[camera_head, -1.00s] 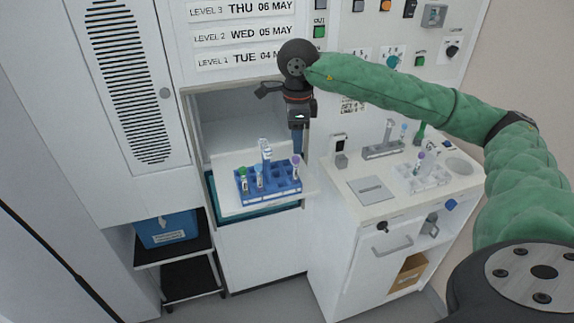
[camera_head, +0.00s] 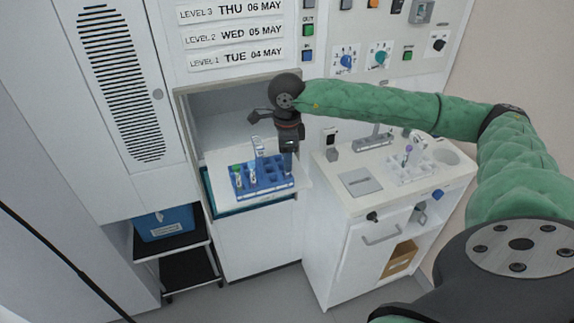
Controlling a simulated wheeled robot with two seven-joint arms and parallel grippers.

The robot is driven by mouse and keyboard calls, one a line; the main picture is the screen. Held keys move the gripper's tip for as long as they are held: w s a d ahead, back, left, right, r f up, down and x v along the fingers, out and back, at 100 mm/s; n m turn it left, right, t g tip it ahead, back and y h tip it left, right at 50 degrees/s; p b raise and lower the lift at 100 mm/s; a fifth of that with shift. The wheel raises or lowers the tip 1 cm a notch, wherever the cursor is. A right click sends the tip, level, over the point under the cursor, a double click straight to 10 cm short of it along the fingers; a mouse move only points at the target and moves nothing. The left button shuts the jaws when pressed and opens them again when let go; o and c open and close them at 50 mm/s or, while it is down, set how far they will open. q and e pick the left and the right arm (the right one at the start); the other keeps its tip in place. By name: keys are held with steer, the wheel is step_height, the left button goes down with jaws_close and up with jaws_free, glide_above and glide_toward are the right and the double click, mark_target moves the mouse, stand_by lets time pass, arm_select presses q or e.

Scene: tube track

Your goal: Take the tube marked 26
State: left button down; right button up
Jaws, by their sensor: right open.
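The blue tube rack (camera_head: 268,192) stands on the pulled-out white shelf of the cabinet opening. A green-capped tube (camera_head: 237,174) and a pale-capped tube (camera_head: 252,176) stand upright in its left part. The markings on the tubes are too small to read, so I cannot tell which is 26. My right gripper (camera_head: 289,168) points down over the right end of the rack, with its jaws open. It covers the place where a purple-capped tube showed earlier. I cannot tell whether the fingers touch that tube. My left gripper is out of view.
A tall, pale upright piece (camera_head: 258,150) stands at the rack's back, left of my right gripper. The white counter (camera_head: 340,165) at right holds a grey plate (camera_head: 361,182) and a white rack (camera_head: 412,168) with tubes. A blue box (camera_head: 163,224) sits on a low black cart.

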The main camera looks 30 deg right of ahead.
steer(key=shift+f, duration=0.1)
steer(key=shift+s, duration=0.1)
steer(key=shift+c, duration=0.4)
steer(key=c, duration=0.7)
steer(key=shift+c, duration=0.3)
